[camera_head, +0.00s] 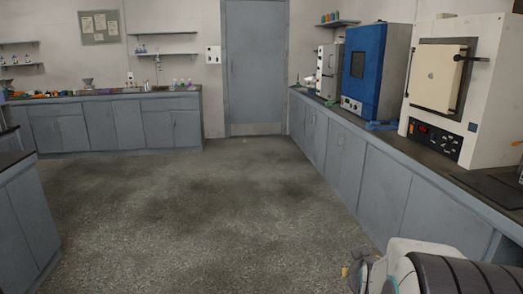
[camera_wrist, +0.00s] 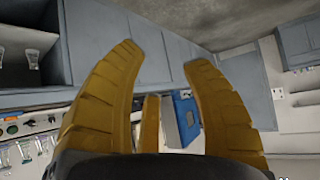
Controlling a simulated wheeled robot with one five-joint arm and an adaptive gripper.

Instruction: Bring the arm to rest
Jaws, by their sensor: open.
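My gripper (camera_wrist: 158,52) shows in the wrist view with its yellow ribbed fingers spread apart, open and with nothing between the fingertips. The wrist view is tilted and looks past the fingers at grey cabinets and equipment. In the head view, part of my arm, white and dark grey, is at the bottom right corner, beside the right-hand counter. The fingers do not show clearly in the head view.
A long right-hand counter (camera_head: 362,124) carries a blue oven (camera_head: 366,65) and a cream furnace (camera_head: 480,85). A back counter (camera_head: 100,94) holds small items. A grey door (camera_head: 256,65) is at the back. A dark-topped counter (camera_head: 25,205) is at left. The middle floor (camera_head: 200,200) is clear.

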